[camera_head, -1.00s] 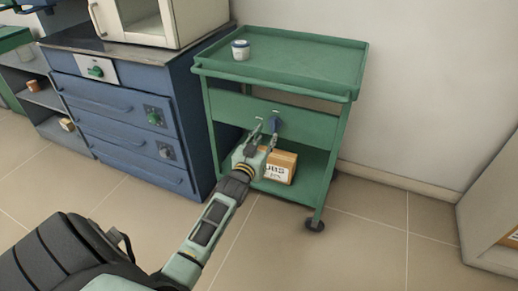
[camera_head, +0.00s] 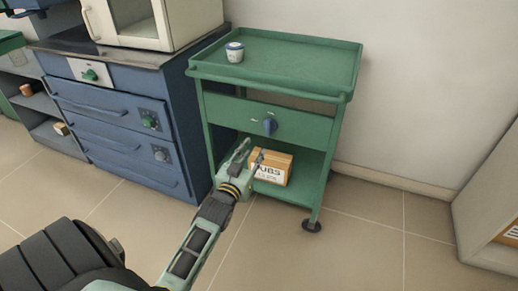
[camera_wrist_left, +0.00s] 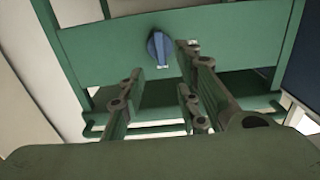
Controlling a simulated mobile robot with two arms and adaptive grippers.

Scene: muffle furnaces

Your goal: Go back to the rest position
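My left gripper (camera_head: 252,153) is in front of the green cart (camera_head: 300,65), below and left of the blue knob (camera_head: 270,126) on its drawer front (camera_head: 230,112). Its fingers are apart with nothing between them. In the left wrist view the open fingers (camera_wrist_left: 160,82) point at the drawer front, with the blue knob (camera_wrist_left: 159,48) beyond them and not touched. My right gripper is not in view.
A cardboard box (camera_head: 272,168) sits on the lower shelf, close behind my gripper in the picture. A blue cabinet (camera_head: 120,115) bearing a white furnace (camera_head: 150,20) stands left. Bare floor (camera_head: 350,250) lies in front and right.

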